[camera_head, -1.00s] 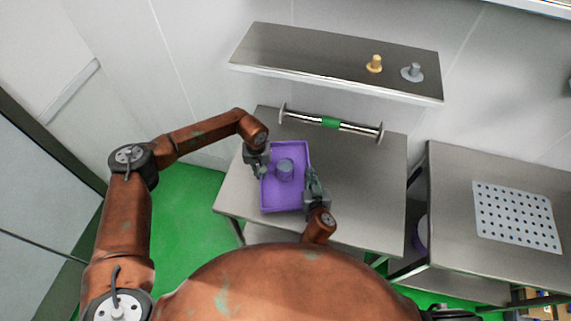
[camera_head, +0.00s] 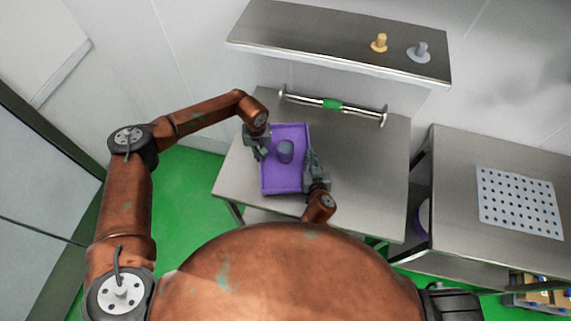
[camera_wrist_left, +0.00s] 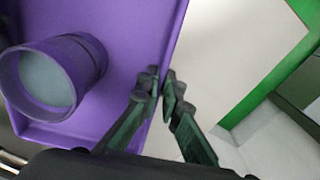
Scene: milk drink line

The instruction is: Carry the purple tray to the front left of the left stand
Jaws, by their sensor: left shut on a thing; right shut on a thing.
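The purple tray (camera_head: 285,184) is at the left part of the left metal stand (camera_head: 370,195). A grey-topped purple cup (camera_head: 285,152) stands in it; it also shows in the left wrist view (camera_wrist_left: 75,68). My left gripper (camera_head: 262,150) is shut on the tray's left wall; in the left wrist view its fingers (camera_wrist_left: 160,95) pinch the tray wall (camera_wrist_left: 168,50). My right gripper (camera_head: 309,163) is shut on the tray's right wall. I cannot tell whether the tray touches the stand top.
A metal bar with a green middle (camera_head: 332,104) lies at the stand's back. A wall shelf (camera_head: 330,45) holds a yellow piece (camera_head: 379,43) and a grey piece (camera_head: 419,51). A right stand (camera_head: 450,200) carries a perforated plate (camera_head: 519,203). The left stand's right half is clear.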

